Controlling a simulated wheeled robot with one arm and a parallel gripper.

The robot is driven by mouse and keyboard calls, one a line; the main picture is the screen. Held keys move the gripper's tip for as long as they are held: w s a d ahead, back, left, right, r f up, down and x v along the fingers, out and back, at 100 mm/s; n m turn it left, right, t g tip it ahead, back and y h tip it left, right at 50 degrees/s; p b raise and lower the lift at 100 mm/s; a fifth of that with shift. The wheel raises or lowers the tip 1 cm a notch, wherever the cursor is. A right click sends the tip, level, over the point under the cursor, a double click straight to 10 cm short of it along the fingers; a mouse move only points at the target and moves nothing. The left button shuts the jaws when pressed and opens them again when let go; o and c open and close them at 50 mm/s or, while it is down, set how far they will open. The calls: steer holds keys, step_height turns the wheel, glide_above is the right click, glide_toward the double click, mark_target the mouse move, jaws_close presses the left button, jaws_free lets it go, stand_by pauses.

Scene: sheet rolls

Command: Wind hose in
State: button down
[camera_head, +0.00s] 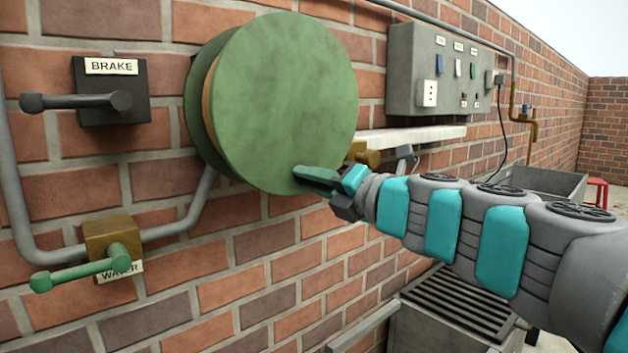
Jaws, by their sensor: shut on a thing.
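The hose reel (285,100) is a large green drum on the brick wall. A tan band, perhaps wound hose, shows between its two discs at the left edge; no free hose end can be made out. My gripper (328,183) reaches in from the right to the lower right of the reel's front disc. It is shut on a green handle-like part (312,173) at the disc's rim, mostly hidden by the jaws. The BRAKE box (133,112) has a black lever (75,102) lying level. The WATER valve (104,236) has a green lever (75,274) pointing left.
A grey switch box (405,60) hangs right of the reel, with a white ledge (420,137) and brass tap (366,156) below. A grated metal box (440,330) stands under my arm. A trough (535,180) and red stool (597,185) are farther back.

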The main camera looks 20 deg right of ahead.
steer(key=shift+r, duration=0.25)
steer(key=c, duration=0.9)
jaws_free()
steer(key=shift+c, duration=0.2)
steer(key=shift+o, duration=1.3)
steer(key=shift+f, duration=0.15)
steer(key=v, duration=0.7)
steer(key=shift+s, duration=0.35)
steer(key=shift+d, duration=0.1)
